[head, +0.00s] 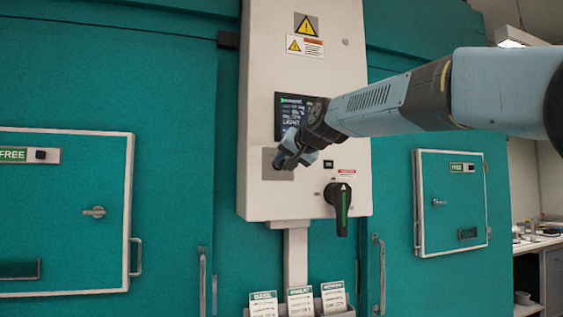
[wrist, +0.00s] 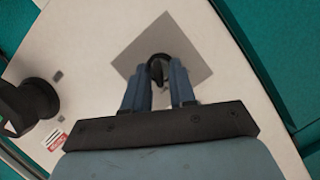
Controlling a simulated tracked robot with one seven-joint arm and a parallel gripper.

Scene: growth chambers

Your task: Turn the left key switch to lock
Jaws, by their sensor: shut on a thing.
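The key switch (wrist: 157,68) is a small dark key or knob on a square grey plate (wrist: 189,50) on the white control panel. In the wrist view my gripper (wrist: 159,80) has its two blue fingers on either side of it, shut on it. In the head view my gripper (head: 281,162) is at the same grey plate (head: 269,154), left of centre on the panel and below the screen. There the fingers hide the key switch. Its exact angle and any position marks cannot be read.
A black rotary handle with a green stripe (head: 341,207) sits to the lower right on the panel, below a small black switch (head: 328,164). A dark screen (head: 293,112) is above. Teal doors with latches (head: 94,211) and (head: 438,202) flank the panel. Cards (head: 300,301) stand in a holder below.

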